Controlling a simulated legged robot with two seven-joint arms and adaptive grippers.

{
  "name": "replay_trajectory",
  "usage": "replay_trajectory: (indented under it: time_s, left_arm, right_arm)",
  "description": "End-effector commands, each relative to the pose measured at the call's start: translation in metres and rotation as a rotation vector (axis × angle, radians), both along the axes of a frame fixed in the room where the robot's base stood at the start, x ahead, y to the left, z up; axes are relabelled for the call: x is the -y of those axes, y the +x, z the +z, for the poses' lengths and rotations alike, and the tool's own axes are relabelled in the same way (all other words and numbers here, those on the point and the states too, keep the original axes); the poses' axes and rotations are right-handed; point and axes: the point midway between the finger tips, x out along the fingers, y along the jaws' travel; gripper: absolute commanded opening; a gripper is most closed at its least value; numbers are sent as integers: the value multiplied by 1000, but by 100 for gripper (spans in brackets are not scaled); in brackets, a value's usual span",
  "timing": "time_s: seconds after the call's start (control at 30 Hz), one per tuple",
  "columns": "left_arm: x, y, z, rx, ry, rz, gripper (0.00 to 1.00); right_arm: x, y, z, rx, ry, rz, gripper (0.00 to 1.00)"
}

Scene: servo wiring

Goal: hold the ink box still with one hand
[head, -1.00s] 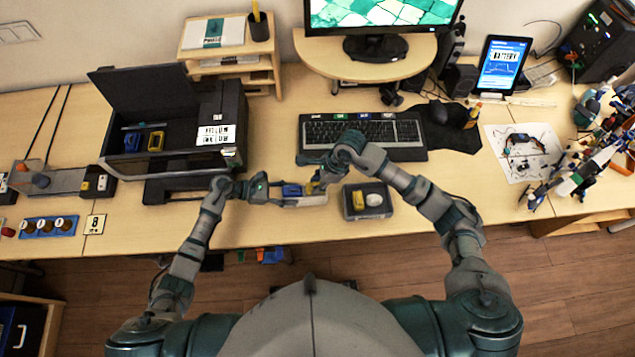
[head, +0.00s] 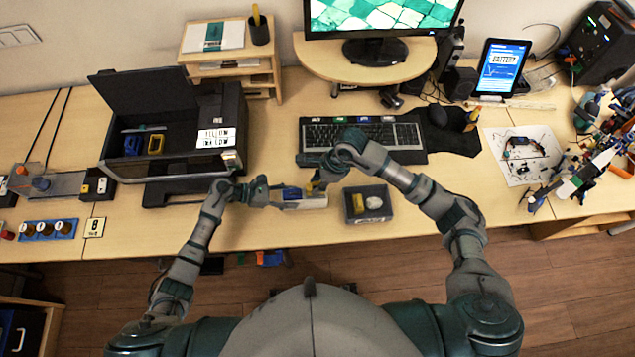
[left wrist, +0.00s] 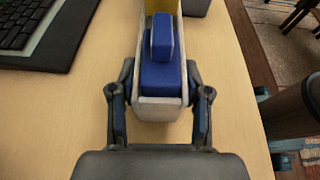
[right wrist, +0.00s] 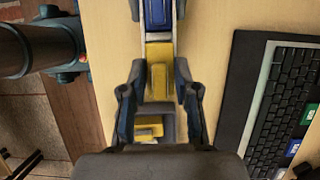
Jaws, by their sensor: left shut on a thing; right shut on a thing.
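The ink box (head: 306,203) is a narrow, pale, open-topped box near the table's front edge. A blue block (left wrist: 161,70) sits inside it, between its walls. My left gripper (head: 274,192) is shut on the box's left end, one finger on each side, and the end wall (left wrist: 160,108) shows between them. My right gripper (head: 317,185) is shut on a yellow block (right wrist: 158,80) at the right end of the box. Its fingers flank the block in the right wrist view. I cannot tell whether that block rests fully down inside the box.
A dark tray (head: 349,215) with a yellow block and a pale round thing stands just right of the box. A keyboard (head: 350,133) lies behind. An open printer (head: 190,164) stands at left, holding blue and yellow pieces. Bare table lies in front.

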Motion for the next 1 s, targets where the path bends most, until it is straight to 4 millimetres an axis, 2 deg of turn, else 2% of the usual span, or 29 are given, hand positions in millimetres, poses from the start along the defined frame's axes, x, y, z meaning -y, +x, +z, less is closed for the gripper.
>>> replay_trajectory:
  time_s: [0.6,0.87,0.9,1.0]
  left_arm:
    - [0,-1,-1,-1,2,-1,11]
    - [0,-1,-1,-1,2,-1,11]
    - [0,-1,-1,-1,2,-1,50]
    - [0,-1,-1,-1,1,-1,75]
  right_arm:
    - [0,0,34,1,1,0,0]
    - [0,0,36,0,0,-1,0]
    - [0,0,36,0,0,-1,0]
    - [0,0,36,0,0,0,0]
